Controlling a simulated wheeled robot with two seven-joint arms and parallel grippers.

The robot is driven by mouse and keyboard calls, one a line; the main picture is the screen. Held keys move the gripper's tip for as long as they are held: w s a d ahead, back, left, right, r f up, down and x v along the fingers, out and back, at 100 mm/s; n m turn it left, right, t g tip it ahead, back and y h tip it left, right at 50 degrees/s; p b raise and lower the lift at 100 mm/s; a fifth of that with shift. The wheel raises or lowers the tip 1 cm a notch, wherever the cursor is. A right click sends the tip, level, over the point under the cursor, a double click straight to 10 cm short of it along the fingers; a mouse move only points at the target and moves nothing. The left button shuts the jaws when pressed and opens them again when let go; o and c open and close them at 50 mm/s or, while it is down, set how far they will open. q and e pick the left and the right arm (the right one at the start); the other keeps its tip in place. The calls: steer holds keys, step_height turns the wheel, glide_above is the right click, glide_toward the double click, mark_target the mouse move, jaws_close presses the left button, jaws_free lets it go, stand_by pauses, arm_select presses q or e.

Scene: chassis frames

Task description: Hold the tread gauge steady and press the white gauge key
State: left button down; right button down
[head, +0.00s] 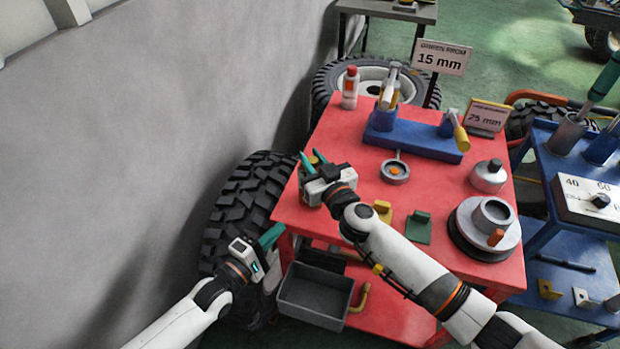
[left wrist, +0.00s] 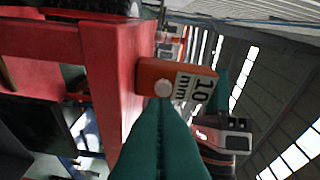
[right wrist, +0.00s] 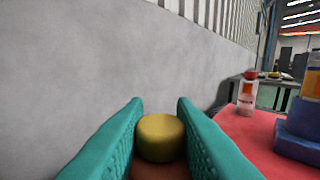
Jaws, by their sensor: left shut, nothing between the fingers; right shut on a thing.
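The tread gauge is an orange-brown block (left wrist: 150,74) with a "10 mm" label, seen in the left wrist view beside the red table edge. Its white round key (left wrist: 162,88) faces the left wrist camera. My right gripper (head: 309,161) is shut on the gauge at the table's left edge. A yellow round part (right wrist: 160,137) shows between its teal fingers in the right wrist view. My left gripper (head: 277,232) is shut and empty, below the right one. Its fingertips (left wrist: 163,103) line up just under the white key; whether they touch it I cannot tell.
The red table (head: 345,215) holds a blue tool block (head: 420,140), a red-capped bottle (head: 350,88) and a round metal stand (head: 490,245). A big tyre (head: 240,205) stands by the grey wall. A grey bin (head: 315,293) sits below the tabletop.

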arm_select(q)
steer(key=shift+s+d+r+m+g+y, duration=0.3)
steer(key=shift+s+d+m+g, duration=0.25)
steer(key=shift+g, duration=0.7)
steer(key=shift+s+d+r+m+g+y, duration=0.15)
steer(key=shift+s+d+r+m+g, duration=0.35)
steer(key=shift+g, duration=0.8)
steer(key=shift+s+d+r+m+g+y, duration=0.2)
steer(key=shift+s+m+g, duration=0.45)
steer(key=shift+g, duration=0.6)
steer(key=shift+w+f, duration=0.1)
steer(key=shift+w, duration=0.05)
steer(key=shift+w+d, duration=0.45)
steer(key=shift+w, duration=0.95)
steer(key=shift+w+d, duration=0.5)
steer(key=shift+w, duration=0.9)
steer(key=shift+w+d, duration=0.45)
steer(key=shift+w, duration=0.95)
steer(key=shift+w, duration=0.1)
